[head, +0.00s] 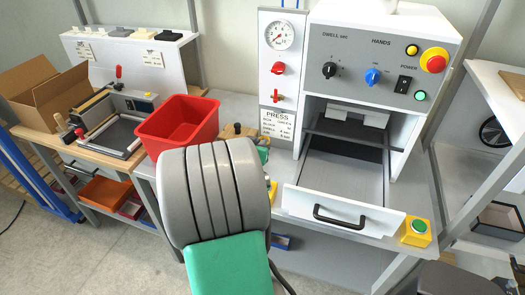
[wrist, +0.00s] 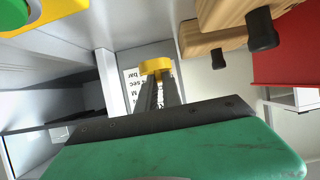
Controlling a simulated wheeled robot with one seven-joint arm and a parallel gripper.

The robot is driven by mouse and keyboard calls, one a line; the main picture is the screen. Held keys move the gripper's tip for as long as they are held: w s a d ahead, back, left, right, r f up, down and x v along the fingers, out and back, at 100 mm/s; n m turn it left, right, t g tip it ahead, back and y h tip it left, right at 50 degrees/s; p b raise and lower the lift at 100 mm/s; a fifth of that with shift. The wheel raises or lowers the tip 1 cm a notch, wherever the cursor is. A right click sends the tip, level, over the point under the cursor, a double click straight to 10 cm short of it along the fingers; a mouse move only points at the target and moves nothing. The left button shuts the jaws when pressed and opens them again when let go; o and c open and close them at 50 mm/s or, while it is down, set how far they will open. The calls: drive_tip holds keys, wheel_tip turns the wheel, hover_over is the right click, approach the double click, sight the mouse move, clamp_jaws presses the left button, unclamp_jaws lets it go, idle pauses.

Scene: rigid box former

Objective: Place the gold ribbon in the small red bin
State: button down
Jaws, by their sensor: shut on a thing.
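In the wrist view, my gripper (wrist: 158,82) is shut on a small yellow-gold piece, which I take to be the gold ribbon (wrist: 155,66). It sits at the fingertips, and its far side cannot be seen. In the head view my own arm hides the fingertips and the ribbon. An open red bin (head: 179,124) stands on the bench, left of my arm, and looks empty. A red surface, likely this bin (wrist: 288,48), shows at the upper right of the wrist view, apart from the ribbon.
Wooden pieces with black knobs (wrist: 225,35) lie between gripper and red surface in the wrist view. The press (head: 375,80) with its open drawer (head: 342,210) stands right. A cardboard box (head: 45,95) and a framed fixture (head: 112,135) are left. Orange bins (head: 102,193) sit below.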

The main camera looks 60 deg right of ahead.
drive_tip(key=d+f, duration=0.1)
drive_tip(key=w+d+f, duration=0.1)
drive_tip(key=f, duration=0.1)
drive_tip(key=shift+d+f, duration=0.3)
drive_tip(key=shift+d, duration=0.1)
wheel_tip(320, 180, down, 3)
drive_tip(key=shift+r+p, duration=0.2)
drive_tip(key=shift+p, duration=0.3)
drive_tip(key=shift+w+f+b, duration=0.1)
drive_tip(key=shift+f+b, duration=0.3)
drive_tip(key=c, duration=1.5)
unclamp_jaws()
drive_tip(key=shift+r, duration=0.1)
